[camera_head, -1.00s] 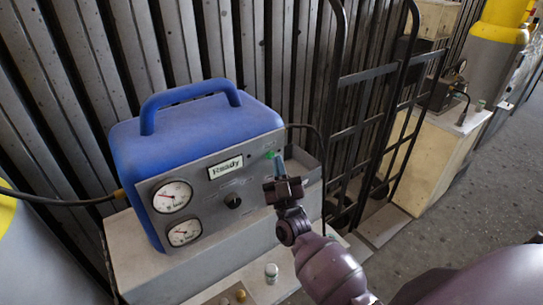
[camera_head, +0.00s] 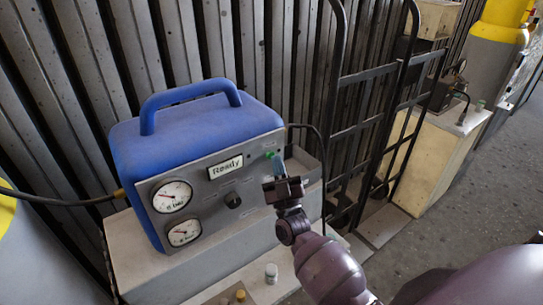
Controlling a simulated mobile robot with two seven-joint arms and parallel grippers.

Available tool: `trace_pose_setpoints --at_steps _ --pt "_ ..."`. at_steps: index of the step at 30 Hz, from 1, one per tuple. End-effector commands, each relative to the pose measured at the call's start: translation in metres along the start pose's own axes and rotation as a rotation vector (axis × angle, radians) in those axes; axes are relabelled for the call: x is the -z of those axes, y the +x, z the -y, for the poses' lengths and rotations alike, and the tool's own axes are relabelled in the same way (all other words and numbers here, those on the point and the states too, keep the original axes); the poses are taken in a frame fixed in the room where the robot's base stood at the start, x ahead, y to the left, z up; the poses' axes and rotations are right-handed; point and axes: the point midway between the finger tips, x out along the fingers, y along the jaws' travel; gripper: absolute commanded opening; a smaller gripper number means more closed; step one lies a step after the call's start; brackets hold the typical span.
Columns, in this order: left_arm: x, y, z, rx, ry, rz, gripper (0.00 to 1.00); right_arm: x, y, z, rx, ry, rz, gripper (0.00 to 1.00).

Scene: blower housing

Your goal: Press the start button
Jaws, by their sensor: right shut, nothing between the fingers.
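A blue machine (camera_head: 195,135) with a carry handle stands on a pale block. Its grey front panel (camera_head: 215,197) has a display reading "Ready" (camera_head: 226,167), a black knob (camera_head: 233,200) and two round gauges. A green start button (camera_head: 269,155) is at the panel's upper right. My right gripper (camera_head: 277,162) is shut and empty, with its fingertips close to the button, just right of and below it. Whether they touch it I cannot tell. My left gripper is not in view.
Small bottles or caps (camera_head: 271,272) stand on the lower ledge in front of the machine. A black hand truck (camera_head: 365,110) leans behind at the right. A hose runs from the machine's left side. Grey floor (camera_head: 440,210) is clear at the right.

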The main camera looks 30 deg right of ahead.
Motion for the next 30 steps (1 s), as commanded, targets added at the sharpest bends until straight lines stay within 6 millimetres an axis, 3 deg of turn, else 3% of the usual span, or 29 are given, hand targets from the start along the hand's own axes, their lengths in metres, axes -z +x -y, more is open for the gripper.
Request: trace_pose_setpoints --at_steps 30 --pt "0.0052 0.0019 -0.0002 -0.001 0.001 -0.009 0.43 -0.0019 0.0039 0.0024 0.000 -0.001 0.000 0.00"
